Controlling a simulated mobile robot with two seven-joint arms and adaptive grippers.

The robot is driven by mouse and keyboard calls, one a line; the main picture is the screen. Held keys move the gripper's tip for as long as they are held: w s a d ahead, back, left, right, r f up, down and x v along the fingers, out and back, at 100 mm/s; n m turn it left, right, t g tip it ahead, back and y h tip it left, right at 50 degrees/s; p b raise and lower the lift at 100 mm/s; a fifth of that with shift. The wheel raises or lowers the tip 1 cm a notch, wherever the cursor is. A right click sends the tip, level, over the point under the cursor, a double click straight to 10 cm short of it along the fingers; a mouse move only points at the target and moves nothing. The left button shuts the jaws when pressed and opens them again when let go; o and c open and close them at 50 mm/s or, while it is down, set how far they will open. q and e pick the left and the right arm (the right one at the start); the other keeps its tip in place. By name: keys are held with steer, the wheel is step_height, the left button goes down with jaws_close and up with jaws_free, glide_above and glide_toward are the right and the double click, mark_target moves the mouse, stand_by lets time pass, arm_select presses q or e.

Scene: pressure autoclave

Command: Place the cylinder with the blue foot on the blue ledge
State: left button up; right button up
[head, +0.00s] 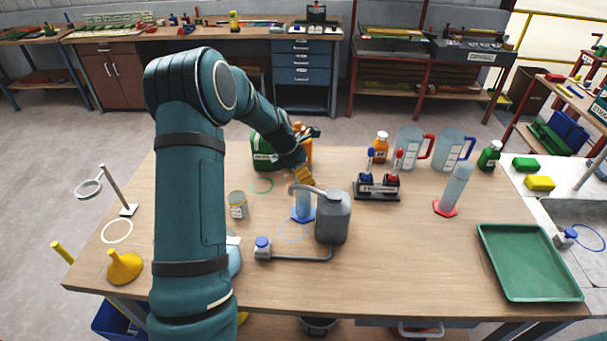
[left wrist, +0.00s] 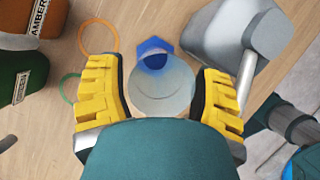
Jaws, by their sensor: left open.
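The cylinder with the blue foot (head: 304,203) stands upright on the wooden table, partly hidden by the grey spouted can. My left gripper (head: 301,177) is open just above its top. In the left wrist view the cylinder (left wrist: 160,92) is seen from above between my open yellow fingers (left wrist: 160,85), with gaps at the sides and its blue foot showing beyond. I see no plainly blue ledge; a blue ring (head: 588,238) lies on the pale ledge by the sink at right. A paler blue ring (head: 292,231) lies on the table. My right gripper is not in view.
The grey can (head: 334,218) stands close right of the cylinder, its spout near my gripper. A tin (head: 238,205) stands to the left. A red-footed cylinder (head: 454,188), a rack (head: 377,188) and a green tray (head: 534,262) are farther right. The table's middle right is fairly clear.

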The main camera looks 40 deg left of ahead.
arm_select(q)
steer(key=v, duration=1)
steer(key=shift+r+p, duration=0.3)
steer(key=shift+o, duration=1.1)
steer(key=shift+s+r, duration=0.15)
steer(key=shift+r, duration=0.15)
steer(key=shift+o, duration=0.8)
steer(key=shift+s+a+f, duration=0.1)
steer(key=shift+s, duration=0.05)
steer(key=t+h+b, duration=0.5)
steer(key=t+b, duration=0.2)
steer(key=b, duration=0.3)
glide_toward(296, 195)
steer(key=x, duration=0.3)
steer(key=f+x, duration=0.1)
steer(key=x, duration=0.3)
steer(key=shift+a, duration=0.15)
steer(key=shift+r+x, duration=0.2)
steer(key=shift+x, duration=1.15)
steer(key=shift+r+x, duration=0.2)
steer(key=shift+x, duration=1.15)
